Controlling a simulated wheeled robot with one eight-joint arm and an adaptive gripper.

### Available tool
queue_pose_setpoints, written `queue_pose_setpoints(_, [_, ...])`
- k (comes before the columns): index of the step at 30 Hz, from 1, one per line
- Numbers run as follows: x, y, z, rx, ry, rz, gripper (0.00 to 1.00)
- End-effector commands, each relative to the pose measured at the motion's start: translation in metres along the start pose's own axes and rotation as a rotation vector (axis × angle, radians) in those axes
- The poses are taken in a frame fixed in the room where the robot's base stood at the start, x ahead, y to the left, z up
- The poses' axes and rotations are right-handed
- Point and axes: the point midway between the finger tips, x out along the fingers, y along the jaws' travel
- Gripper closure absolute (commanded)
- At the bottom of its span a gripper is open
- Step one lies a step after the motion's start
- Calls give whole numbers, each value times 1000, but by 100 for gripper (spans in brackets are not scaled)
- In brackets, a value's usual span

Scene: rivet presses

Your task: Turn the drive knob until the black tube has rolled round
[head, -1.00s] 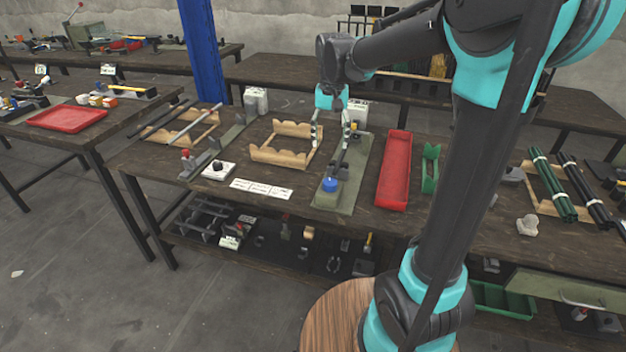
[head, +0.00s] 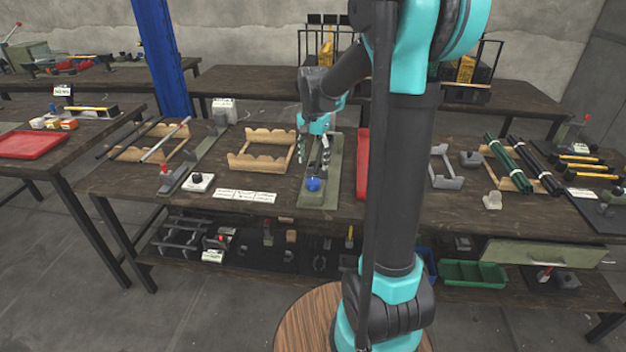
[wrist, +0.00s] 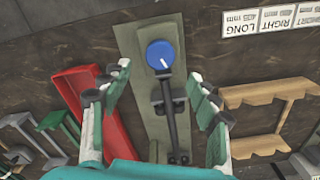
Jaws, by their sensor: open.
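A blue knob (head: 313,184) with a white mark sits at the near end of a grey-green plate (head: 333,192). In the wrist view the knob (wrist: 160,54) is near the top, its white line pointing down and right. A black tube (wrist: 170,118) lies lengthwise on the plate in line behind the knob, with dark supports beside it. My gripper (head: 314,155) is above the plate, over the tube and behind the knob. In the wrist view my gripper (wrist: 159,74) is open and empty, its fingers spread either side of the plate. I cannot see contact with the knob.
A red tray (wrist: 92,105) lies along one side of the plate, a wooden cradle (head: 240,164) on the other. White label cards (head: 243,195) lie near the front edge. A black knob on a white box (head: 198,181) stands further left. Green and black tubes (head: 507,160) lie at right.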

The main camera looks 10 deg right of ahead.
Motion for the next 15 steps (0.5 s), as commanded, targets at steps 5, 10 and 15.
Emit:
queue_pose_setpoints(5, [35, 0, 0, -1, 0, 0, 39])
queue_pose_setpoints(10, [60, 0, 0, -1, 0, 0, 39])
queue_pose_setpoints(15, [75, 0, 0, -1, 0, 0, 39])
